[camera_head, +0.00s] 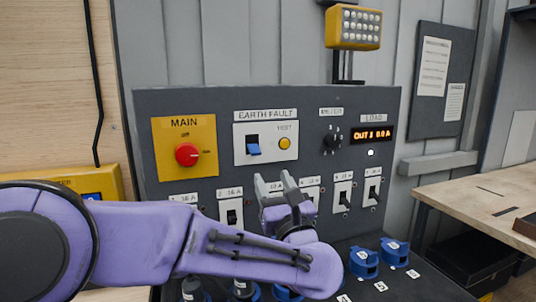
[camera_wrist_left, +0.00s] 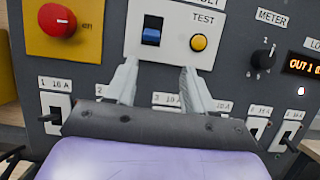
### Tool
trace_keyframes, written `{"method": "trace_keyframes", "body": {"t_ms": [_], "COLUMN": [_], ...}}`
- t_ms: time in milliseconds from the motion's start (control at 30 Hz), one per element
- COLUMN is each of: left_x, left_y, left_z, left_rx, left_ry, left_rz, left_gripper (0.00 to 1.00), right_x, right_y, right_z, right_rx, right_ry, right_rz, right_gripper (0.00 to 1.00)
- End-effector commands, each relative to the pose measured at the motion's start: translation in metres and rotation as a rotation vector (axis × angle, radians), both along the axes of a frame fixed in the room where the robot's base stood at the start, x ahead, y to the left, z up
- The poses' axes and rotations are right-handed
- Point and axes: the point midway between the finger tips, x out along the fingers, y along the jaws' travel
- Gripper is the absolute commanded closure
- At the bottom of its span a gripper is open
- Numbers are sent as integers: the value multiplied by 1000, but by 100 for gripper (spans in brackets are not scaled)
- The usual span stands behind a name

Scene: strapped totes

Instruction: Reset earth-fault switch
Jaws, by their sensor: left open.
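The earth-fault switch (camera_head: 253,146) sits on a white plate labelled EARTH FAULT on the dark grey panel. It has a dark upper part and a blue lower part, and it also shows in the left wrist view (camera_wrist_left: 152,32). A round yellow TEST button (camera_head: 285,143) is just right of it. My left gripper (camera_head: 276,180) is open and empty, just below the plate, with its fingers pointing up toward the panel. In the left wrist view its fingertips (camera_wrist_left: 159,68) lie below the switch and the button, apart from the switch. My right gripper is out of view.
The red MAIN knob (camera_head: 187,154) on a yellow plate is left of the switch. The METER knob (camera_head: 332,140) and a lit LOAD display (camera_head: 373,134) are to the right. Several small breakers line the row below, partly behind my arm. Blue sockets (camera_head: 363,262) stick up beneath.

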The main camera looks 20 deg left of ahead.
Motion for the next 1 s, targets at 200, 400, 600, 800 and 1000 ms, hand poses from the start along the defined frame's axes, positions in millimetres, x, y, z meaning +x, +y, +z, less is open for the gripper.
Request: {"method": "trace_keyframes", "body": {"t_ms": [200, 400, 600, 800, 1000], "left_x": [36, 77, 89, 89, 89], "left_y": [27, 46, 51, 50, 50], "left_z": [23, 29, 29, 29, 28], "left_rx": [1, 1, 2, 3, 3], "left_ry": [2, 13, 15, 14, 15], "left_rz": [6, 4, 1, 0, 0], "left_gripper": [47, 47, 47, 50, 100], "right_x": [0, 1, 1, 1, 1], "right_y": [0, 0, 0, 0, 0], "right_z": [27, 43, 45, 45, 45], "right_rx": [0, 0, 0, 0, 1], "right_ry": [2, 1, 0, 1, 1], "right_rz": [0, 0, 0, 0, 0], "right_gripper": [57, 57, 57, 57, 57]}}
